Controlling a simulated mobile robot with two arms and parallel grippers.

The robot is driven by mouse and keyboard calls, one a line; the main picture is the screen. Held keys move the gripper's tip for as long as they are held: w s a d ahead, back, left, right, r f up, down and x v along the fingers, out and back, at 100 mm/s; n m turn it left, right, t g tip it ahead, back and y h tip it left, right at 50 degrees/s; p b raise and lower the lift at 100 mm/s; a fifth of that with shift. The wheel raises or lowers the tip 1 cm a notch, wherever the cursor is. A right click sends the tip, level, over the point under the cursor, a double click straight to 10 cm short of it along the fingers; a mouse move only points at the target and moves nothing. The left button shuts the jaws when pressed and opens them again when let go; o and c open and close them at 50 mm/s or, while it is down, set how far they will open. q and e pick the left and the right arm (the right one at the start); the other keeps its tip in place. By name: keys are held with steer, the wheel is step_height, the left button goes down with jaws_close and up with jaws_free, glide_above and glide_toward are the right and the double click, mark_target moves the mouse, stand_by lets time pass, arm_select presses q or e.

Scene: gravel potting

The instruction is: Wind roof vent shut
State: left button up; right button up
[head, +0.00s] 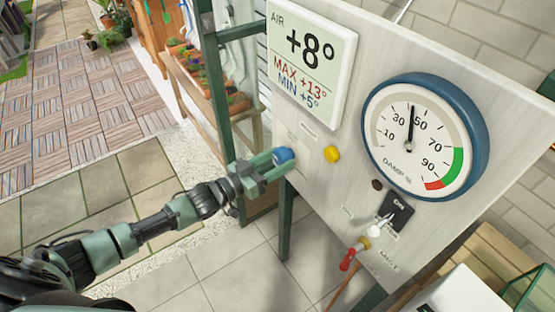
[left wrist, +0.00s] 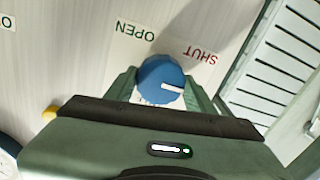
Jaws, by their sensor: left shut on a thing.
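The blue knob (head: 284,155) sits at the left edge of a pale wooden control panel (head: 340,210). My left gripper (head: 272,160) reaches it from the left and is shut on it. In the left wrist view the knob (left wrist: 158,76) sits between the two green fingers, with its white pointer mark toward the right. An OPEN label (left wrist: 135,30) and a red SHUT label (left wrist: 200,54) are on the panel beside it, upside down in this view. The pointer lies on the SHUT side, not at OPEN. The roof vent cannot be made out. My right gripper is not in view.
The panel also carries a yellow knob (head: 332,154), a black ON switch (head: 397,212), a red-handled part (head: 347,260), a damp gauge (head: 411,137) and an air display (head: 312,62). A green frame post (head: 219,85) stands close beyond my left gripper. Paving lies open at left.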

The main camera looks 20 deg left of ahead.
arm_select(q)
steer(key=shift+f, duration=0.1)
steer(key=o, duration=1.4)
steer(key=b+v, duration=0.2)
steer(key=v, duration=0.5)
steer(key=shift+s+a, duration=0.25)
steer(key=shift+s, duration=0.1)
